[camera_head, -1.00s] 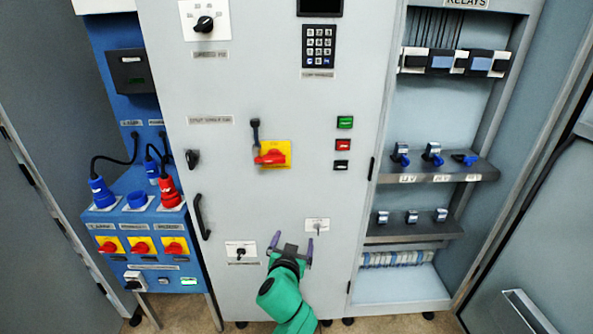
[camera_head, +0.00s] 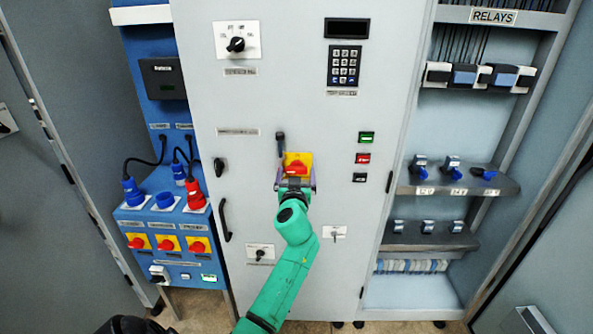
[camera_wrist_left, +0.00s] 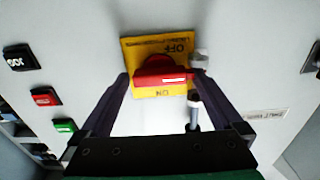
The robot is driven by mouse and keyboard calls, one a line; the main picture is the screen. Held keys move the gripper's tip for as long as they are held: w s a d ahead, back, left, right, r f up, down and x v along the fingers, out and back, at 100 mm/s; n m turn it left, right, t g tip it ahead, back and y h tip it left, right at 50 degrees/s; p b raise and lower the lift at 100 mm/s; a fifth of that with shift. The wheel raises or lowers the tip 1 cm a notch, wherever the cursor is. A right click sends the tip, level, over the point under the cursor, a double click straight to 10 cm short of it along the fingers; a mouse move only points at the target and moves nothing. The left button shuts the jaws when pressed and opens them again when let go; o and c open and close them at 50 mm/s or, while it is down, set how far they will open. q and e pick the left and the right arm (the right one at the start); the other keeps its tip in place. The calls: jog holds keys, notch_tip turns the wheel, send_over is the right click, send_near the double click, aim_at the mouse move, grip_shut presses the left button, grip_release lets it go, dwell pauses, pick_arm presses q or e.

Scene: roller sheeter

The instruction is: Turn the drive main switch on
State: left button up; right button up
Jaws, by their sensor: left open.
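The drive main switch is a red rotary handle (camera_head: 296,167) on a yellow plate (camera_head: 304,157) on the grey cabinet door. In the left wrist view the red handle (camera_wrist_left: 163,74) lies across the yellow plate (camera_wrist_left: 140,46), whose OFF and ON lettering appears upside down. My left gripper (camera_head: 296,182) is open at the lower edge of the plate. In the left wrist view its fingers (camera_wrist_left: 160,84) stand on either side of the handle; contact cannot be told. The gripper hides the plate's lower part in the head view. My right gripper is not in view.
A small dark lever (camera_head: 280,142) hangs by the plate's upper left corner; its grey rod (camera_wrist_left: 193,112) shows close to one finger in the wrist view. Green (camera_head: 366,137), red (camera_head: 363,158) and black (camera_head: 360,177) buttons sit to the right. A door handle (camera_head: 224,220) is lower left.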

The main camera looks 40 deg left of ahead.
pick_arm(q)
jog(key=shift+w+a, duration=0.1)
jog(key=c, duration=1.2)
jog(key=shift+m, duration=0.3)
jog(key=m+b, duration=0.1)
jog(key=m, duration=0.2)
jog(key=shift+m, duration=0.3)
jog(key=m, duration=0.9)
jog(key=shift+p, duration=0.4)
jog(key=m+p, duration=0.1)
jog(key=m, duration=0.3)
jog(key=shift+m, duration=0.3)
jog(key=shift+f, duration=0.1)
